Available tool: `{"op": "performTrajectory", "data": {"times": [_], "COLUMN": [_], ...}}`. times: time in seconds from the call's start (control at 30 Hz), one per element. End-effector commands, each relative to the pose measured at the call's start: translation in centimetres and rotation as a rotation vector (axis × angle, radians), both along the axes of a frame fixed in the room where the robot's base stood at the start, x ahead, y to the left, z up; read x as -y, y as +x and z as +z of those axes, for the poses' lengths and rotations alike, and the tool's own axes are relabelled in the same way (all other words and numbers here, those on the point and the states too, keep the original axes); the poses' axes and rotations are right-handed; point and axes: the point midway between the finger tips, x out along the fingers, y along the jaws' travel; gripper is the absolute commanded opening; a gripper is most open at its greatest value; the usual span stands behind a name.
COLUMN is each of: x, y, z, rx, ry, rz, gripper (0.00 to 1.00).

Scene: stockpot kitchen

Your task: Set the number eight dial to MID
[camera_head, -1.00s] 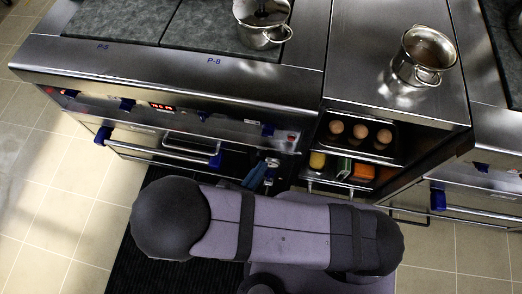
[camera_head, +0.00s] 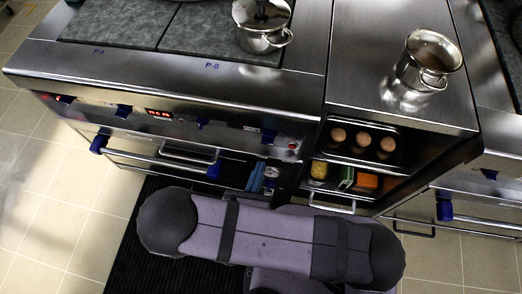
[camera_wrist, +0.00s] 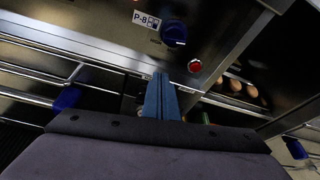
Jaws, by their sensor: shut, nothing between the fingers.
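The P-8 dial, a round blue knob (camera_wrist: 174,32), is on the steel front panel beside the P-8 label (camera_wrist: 146,19). In the head view the dial (camera_head: 268,135) is at the right end of the panel. A red light (camera_wrist: 195,65) is just below and right of it in the wrist view.
Oven handles (camera_head: 150,162) stick out below the panel. On the right is an open shelf with several eggs (camera_head: 361,140) and food containers (camera_head: 341,178). Pots stand on the hob (camera_head: 262,28) and the counter (camera_head: 428,58). Tiled floor is clear at left.

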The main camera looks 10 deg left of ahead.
Motion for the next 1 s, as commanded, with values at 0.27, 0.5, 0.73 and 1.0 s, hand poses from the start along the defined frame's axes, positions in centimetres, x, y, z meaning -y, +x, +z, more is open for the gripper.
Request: {"op": "performTrajectory", "data": {"times": [0.27,0.5,0.73,1.0], "x": [0.4,-0.1,-0.4,-0.4], "y": [4.1,5.1,5.0,5.0], "z": [-1.4,0.6,2.0,2.2], "rx": [0.000,0.001,0.000,0.000], "ry": [-0.001,0.003,0.000,0.000], "rz": [-0.006,0.001,0.001,0.000], "gripper": [0.00,0.00,0.00,0.00]}}
